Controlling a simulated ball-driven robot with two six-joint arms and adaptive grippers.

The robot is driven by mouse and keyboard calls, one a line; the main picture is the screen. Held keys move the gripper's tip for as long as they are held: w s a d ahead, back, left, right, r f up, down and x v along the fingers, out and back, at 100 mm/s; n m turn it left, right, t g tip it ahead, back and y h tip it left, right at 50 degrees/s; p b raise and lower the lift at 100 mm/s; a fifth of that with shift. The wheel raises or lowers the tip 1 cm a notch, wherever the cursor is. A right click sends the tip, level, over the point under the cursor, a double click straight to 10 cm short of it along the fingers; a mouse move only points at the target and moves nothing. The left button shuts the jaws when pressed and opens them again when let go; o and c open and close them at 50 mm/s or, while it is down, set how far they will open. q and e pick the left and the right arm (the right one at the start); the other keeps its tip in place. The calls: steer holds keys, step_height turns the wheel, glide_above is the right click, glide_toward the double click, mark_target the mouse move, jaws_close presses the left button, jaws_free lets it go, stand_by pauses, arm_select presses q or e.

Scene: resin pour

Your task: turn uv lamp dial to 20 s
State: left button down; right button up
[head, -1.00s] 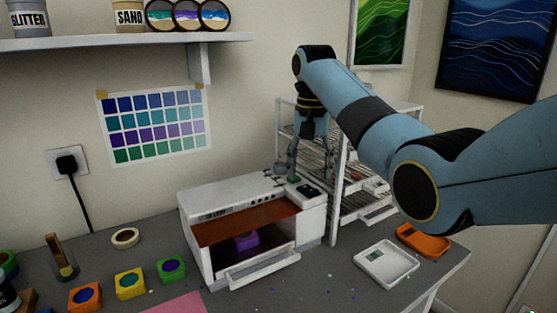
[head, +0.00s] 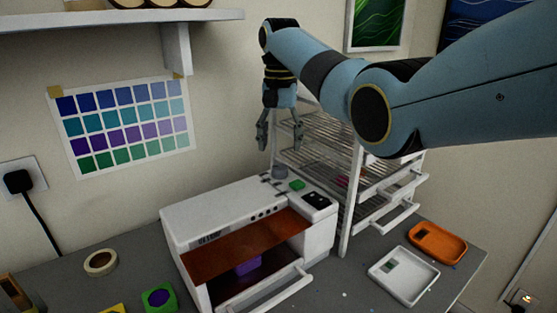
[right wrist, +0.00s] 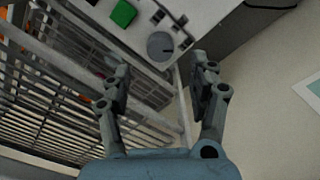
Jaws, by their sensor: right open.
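The UV lamp (head: 235,213) is a white box with an orange-brown front window, standing on the grey table. Its grey round dial (head: 279,172) is on top at the back right, behind a green button (head: 297,185). In the right wrist view the dial (right wrist: 160,46) shows a short dark pointer line and dark marks around it; no numbers are legible. My right gripper (head: 280,143) points down above the dial, open and empty, with its fingers apart from it. In the right wrist view the dial lies just beyond the gap between the fingertips (right wrist: 162,76). My left gripper is out of view.
A purple mould (head: 247,265) sits inside the lamp. A white wire drying rack (head: 345,195) stands close behind and right of it. A white tray (head: 403,290) and an orange tray (head: 437,258) lie at right. A tape roll (head: 100,262) and green mould (head: 160,297) lie at left.

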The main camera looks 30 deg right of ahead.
mark_target(280, 167)
step_height(280, 167, down, 6)
steer(key=shift+w+r, duration=0.1)
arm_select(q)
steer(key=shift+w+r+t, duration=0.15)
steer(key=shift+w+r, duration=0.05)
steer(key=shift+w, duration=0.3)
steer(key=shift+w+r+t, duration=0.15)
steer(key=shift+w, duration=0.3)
arm_select(e)
steer(key=shift+f, duration=0.35)
steer(key=c, duration=1.2)
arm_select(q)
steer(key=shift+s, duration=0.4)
arm_select(e)
steer(key=shift+o, duration=0.2)
steer(key=shift+r, duration=0.1)
